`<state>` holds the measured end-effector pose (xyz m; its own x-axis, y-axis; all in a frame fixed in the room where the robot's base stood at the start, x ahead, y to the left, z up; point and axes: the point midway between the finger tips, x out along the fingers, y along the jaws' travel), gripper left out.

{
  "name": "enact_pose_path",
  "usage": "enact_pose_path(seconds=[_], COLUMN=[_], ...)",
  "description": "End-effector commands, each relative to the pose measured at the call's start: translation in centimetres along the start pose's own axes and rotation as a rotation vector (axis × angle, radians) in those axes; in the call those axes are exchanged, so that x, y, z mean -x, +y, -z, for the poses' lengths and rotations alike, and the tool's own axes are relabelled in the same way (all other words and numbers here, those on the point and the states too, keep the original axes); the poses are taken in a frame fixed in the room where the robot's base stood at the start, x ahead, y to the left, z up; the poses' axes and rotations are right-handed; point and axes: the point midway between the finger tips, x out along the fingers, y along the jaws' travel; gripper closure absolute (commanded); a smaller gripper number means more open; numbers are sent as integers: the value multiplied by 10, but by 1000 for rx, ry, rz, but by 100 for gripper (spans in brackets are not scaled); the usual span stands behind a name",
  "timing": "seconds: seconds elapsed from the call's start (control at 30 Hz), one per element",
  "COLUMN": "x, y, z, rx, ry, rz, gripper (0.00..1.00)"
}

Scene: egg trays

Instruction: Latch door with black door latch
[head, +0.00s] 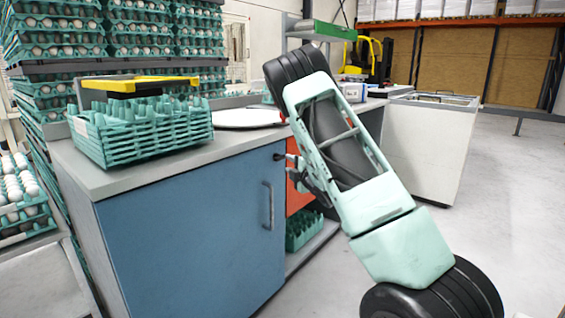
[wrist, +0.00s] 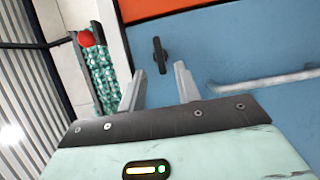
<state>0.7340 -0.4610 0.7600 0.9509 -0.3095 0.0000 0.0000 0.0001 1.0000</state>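The blue cabinet door (head: 190,240) fills the front of the counter in the head view and looks closed. It also shows in the wrist view (wrist: 225,50). The black door latch (wrist: 161,55) is a small dark bar near the door's edge by the orange panel. In the head view the latch (head: 278,156) is at the door's upper right corner. My gripper (wrist: 158,80) is open and empty, its two fingers pointing toward the door with the latch between and just beyond the tips. No contact is visible. In the head view my arm partly hides the gripper.
A grey bar handle (head: 267,205) is on the door; it also shows in the wrist view (wrist: 265,80). The orange panel (head: 299,188) adjoins the door. Green egg trays (head: 140,135) stand on the counter (head: 85,172). Open floor (head: 515,210) lies at right.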

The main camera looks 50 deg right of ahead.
Motion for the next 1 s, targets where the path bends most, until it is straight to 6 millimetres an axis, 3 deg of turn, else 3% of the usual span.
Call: enact_pose_path(seconds=[0.1,0.3,0.73,0.77,0.87,1.0], x=[-24,-50,-61,-61,-61,-61], y=[-1,-1,0,0,0,0], z=[0,0,0,0,0,0], rx=[2,0,0,0,0,-1], ry=[2,2,0,0,0,0], rz=[-2,-1,0,0,0,1], gripper=[67,67,67,70,98,99])
